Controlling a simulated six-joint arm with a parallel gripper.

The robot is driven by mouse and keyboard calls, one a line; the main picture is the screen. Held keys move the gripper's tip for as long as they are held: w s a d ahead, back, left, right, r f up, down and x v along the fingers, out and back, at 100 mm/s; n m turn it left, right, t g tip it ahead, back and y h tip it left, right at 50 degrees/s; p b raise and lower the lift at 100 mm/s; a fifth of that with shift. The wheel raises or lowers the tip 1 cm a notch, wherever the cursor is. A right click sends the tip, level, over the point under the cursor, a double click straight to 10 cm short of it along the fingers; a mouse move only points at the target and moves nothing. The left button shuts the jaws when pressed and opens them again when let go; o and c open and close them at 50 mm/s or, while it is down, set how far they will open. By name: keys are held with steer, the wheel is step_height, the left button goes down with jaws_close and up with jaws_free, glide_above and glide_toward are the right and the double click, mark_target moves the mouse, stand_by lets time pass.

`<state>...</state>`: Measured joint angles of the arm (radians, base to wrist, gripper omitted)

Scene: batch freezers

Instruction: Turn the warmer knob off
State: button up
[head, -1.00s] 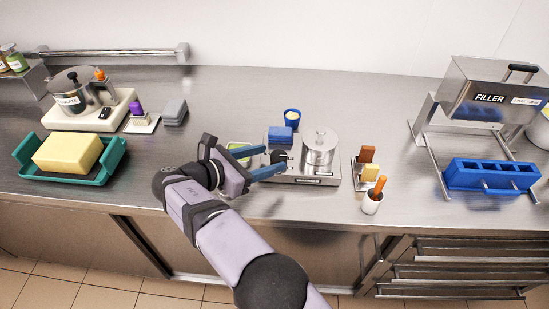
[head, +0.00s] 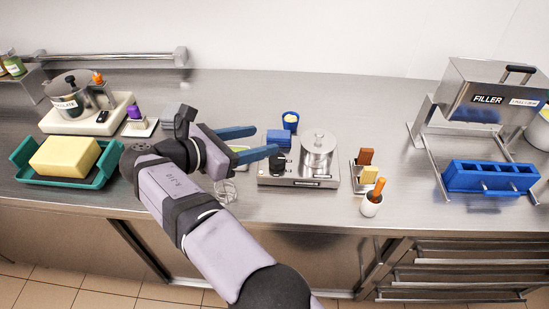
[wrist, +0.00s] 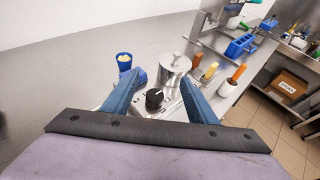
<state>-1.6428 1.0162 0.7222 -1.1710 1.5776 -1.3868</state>
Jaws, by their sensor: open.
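The warmer (head: 298,180) is a low steel plate on the counter with a lidded steel pot (head: 318,150) on its right part. Its black knob (head: 279,161) is on the left part. In the wrist view the knob (wrist: 154,98) has a light pointer mark and appears between my fingers, beyond their tips. My gripper (head: 266,142) is open and empty, to the left of the knob with its blue fingers pointing right toward it. I see no contact between the fingers and the knob.
A blue block (head: 279,137) and a blue cup (head: 290,121) stand behind the warmer. A whisk (head: 226,191) lies on the counter to its left. A holder with brown and yellow blocks (head: 367,172) and a white cup (head: 371,205) stand to its right.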

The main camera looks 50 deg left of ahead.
steer(key=w+a+m+g+y+p, duration=0.1)
steer(key=w+m+y+p, duration=0.1)
steer(key=w, duration=0.2)
steer(key=w+a+m+g+y+p, duration=0.1)
steer(key=w+a+m+g+y, duration=0.1)
steer(key=w, duration=0.3)
steer(key=w+a+f+m+g+y+p, duration=0.1)
steer(key=w+y+p, duration=0.1)
steer(key=w, duration=0.2)
steer(key=shift+w+a+m+g+y+p, duration=0.2)
steer(key=shift+a+m+g+y+p, duration=0.15)
steer(key=shift+m+g+y, duration=0.05)
steer(key=d+m+g, duration=0.1)
steer(key=f+m+g+y+p, duration=0.1)
steer(key=shift+d+m+y+p, duration=0.3)
steer(key=shift+d+m, duration=0.1)
steer(key=s+d+r+m+g+y+p, duration=0.45)
steer(key=s+d+r+m+g, duration=0.2)
steer(key=d+m, duration=0.35)
glide_toward(277, 161)
steer(key=w+a+f, duration=0.1)
steer(key=a, duration=0.2)
steer(key=shift+f+n+y+b, duration=0.25)
steer(key=shift+f+n+b, duration=0.05)
steer(key=shift+f+b, duration=0.05)
